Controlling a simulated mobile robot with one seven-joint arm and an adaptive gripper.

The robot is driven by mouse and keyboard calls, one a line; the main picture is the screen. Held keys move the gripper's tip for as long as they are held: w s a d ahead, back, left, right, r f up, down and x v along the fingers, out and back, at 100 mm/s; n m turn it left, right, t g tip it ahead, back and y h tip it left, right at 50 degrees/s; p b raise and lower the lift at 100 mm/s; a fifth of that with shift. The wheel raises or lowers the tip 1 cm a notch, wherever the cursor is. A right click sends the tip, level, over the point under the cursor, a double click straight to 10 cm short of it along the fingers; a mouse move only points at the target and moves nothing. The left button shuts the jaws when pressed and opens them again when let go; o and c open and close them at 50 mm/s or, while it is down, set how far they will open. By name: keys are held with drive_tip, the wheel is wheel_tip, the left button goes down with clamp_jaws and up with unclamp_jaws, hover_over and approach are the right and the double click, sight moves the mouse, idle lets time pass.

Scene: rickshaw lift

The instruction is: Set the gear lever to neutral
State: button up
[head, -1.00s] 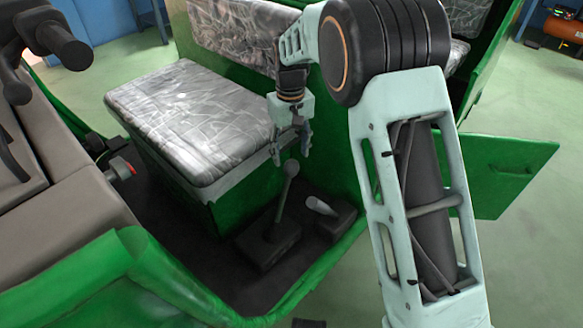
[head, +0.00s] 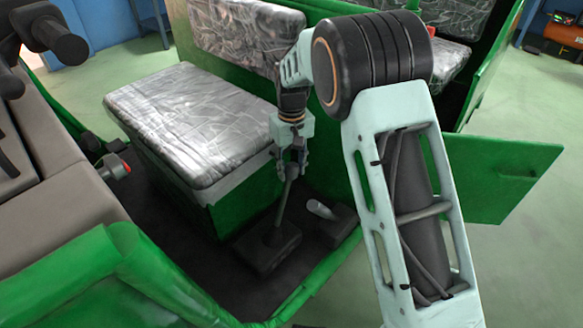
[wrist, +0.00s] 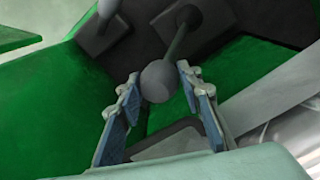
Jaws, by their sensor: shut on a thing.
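The gear lever (head: 281,208) is a thin grey rod with a round knob. It rises from a dark rectangular base (head: 267,250) on the cab floor and leans slightly right in the head view. My gripper (head: 290,170) is at the lever's top, pointing down, shut on the knob. In the head view the fingers hide most of the knob. In the wrist view the grey knob (wrist: 158,82) sits between the two blue-padded fingers of my gripper (wrist: 160,75), and the rod (wrist: 178,40) runs up from it to its base. No gear markings are visible.
A short grey-tipped handle (head: 320,209) on a dark mount stands right of the lever. The silver-covered seat (head: 190,120) on a green box is close on the left. A green panel (head: 500,177) juts out right. The handlebar (head: 62,42) is at upper left.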

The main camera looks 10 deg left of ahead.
clamp_jaws()
drive_tip(key=s+a+r+t+h, duration=0.1)
drive_tip(key=s+a+t+h, duration=0.1)
drive_tip(key=s+a, duration=0.3)
drive_tip(key=s+t, duration=0.1)
drive_tip(key=s, duration=0.3)
drive_tip(key=shift+a+r, duration=0.15)
drive_tip(key=shift+r, duration=0.15)
drive_tip(key=o, duration=0.9)
unclamp_jaws()
drive_tip(key=shift+o, duration=0.2)
drive_tip(key=v, duration=1.2)
drive_tip(key=shift+s, duration=0.25)
